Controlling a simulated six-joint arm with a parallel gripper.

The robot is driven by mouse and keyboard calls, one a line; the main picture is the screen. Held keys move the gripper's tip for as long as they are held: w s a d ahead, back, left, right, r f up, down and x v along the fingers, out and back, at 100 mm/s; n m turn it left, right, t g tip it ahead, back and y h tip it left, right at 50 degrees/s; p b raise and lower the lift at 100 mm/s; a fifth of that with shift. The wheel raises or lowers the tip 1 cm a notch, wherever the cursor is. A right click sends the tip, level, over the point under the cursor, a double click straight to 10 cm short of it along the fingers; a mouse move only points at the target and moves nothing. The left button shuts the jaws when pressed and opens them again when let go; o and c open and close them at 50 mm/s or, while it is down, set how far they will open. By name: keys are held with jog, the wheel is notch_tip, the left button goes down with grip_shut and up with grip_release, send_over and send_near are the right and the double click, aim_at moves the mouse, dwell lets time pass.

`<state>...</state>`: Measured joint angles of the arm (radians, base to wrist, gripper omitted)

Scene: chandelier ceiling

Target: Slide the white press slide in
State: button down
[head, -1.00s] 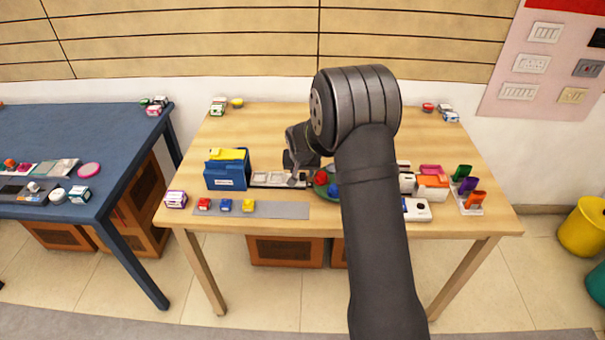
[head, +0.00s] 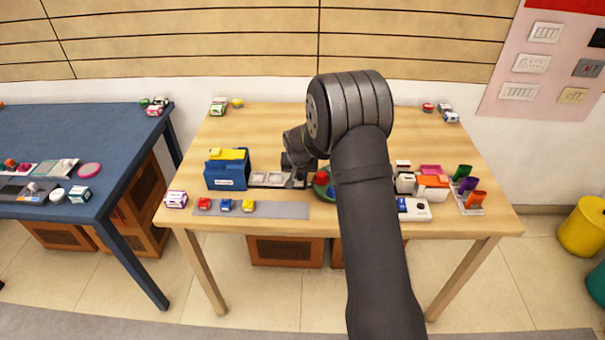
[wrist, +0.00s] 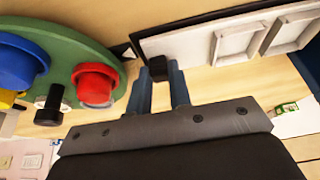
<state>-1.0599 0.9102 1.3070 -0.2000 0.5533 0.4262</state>
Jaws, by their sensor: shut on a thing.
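The white press slide (head: 268,179) is a flat panel with raised square frames, lying just right of the blue box (head: 226,172) in the head view. In the wrist view the slide (wrist: 205,42) runs across the upper right, with a dark knob (wrist: 158,67) at its near end. My gripper (wrist: 160,80) is shut on this knob, one finger on each side. In the head view my gripper (head: 299,181) is at the slide's right end, partly hidden by my arm. Whether the slide's left end is inside the box is too small to tell.
A green round board (wrist: 105,48) with a red knob (wrist: 93,82) and a blue knob (wrist: 18,65) stands close beside my gripper. A grey strip (head: 285,210) with small coloured blocks lies in front. The table behind the slide is clear.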

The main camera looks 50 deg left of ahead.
aim_at(276, 177)
jog(key=s+a, duration=0.5)
jog(key=a, duration=0.1)
jog(key=shift+s, duration=0.4)
jog(key=c, duration=1.3)
grip_release()
jog(key=shift+d, duration=0.1)
jog(key=shift+r, duration=0.1)
jog(key=v, duration=1.7)
jog(key=shift+r, duration=0.1)
